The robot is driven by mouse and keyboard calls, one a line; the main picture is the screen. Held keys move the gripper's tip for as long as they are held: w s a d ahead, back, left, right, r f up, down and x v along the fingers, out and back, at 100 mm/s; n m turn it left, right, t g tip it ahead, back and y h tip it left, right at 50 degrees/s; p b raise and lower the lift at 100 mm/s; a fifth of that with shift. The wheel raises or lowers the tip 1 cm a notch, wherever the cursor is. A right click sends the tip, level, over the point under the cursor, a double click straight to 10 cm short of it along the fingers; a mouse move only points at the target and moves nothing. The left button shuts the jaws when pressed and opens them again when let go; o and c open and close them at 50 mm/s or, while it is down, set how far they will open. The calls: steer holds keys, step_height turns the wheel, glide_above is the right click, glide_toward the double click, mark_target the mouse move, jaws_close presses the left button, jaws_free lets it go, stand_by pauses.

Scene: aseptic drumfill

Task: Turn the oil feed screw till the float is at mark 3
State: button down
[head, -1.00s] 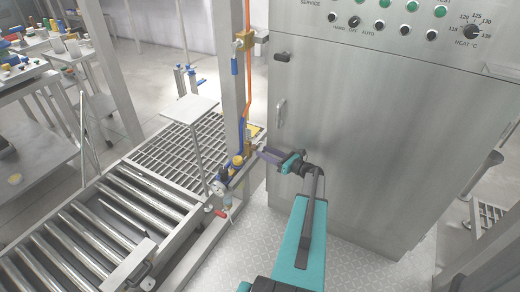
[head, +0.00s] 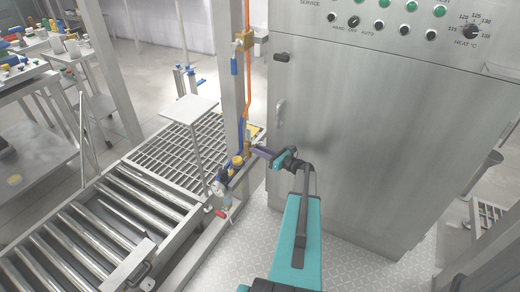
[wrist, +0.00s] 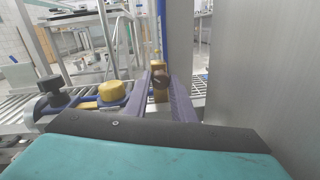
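A brass block (wrist: 159,95) with a dark round screw head (wrist: 160,79) is in the middle of the wrist view, seemingly the oil feed screw. My gripper (wrist: 160,82) has its two purple-grey fingers apart, one on each side of the screw head in the picture. I cannot tell whether they touch it or stop short. In the head view my gripper (head: 252,147) reaches left to the air-line unit on the post, and the screw is too small to make out. I cannot make out the float or its marks in either view.
A yellow cap (wrist: 112,92) and a black knob (wrist: 50,92) sit left of the fingers. A round gauge (head: 218,188) is on the unit below. The steel cabinet (head: 350,140) stands close on the right. A roller conveyor (head: 95,235) lies left.

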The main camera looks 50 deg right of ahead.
steer(key=shift+d, duration=0.4)
steer(key=c, duration=2.5)
jaws_free()
steer(key=shift+a, duration=0.25)
steer(key=shift+c, duration=0.2)
steer(key=shift+s+f+n+b, duration=0.1)
steer(key=shift+f+n+b, duration=0.1)
steer(key=shift+n+b, duration=0.4)
steer(key=shift+d+n+t+y+b, duration=0.15)
steer(key=shift+n+y+b, duration=0.3)
steer(key=shift+n+b, duration=4.25)
steer(key=shift+d+n+t+y+b, duration=0.15)
steer(key=shift+n+y+b, duration=0.3)
steer(key=shift+n+b, duration=4.2)
steer(key=shift+n+p, duration=0.6)
steer(key=shift+n, duration=0.05)
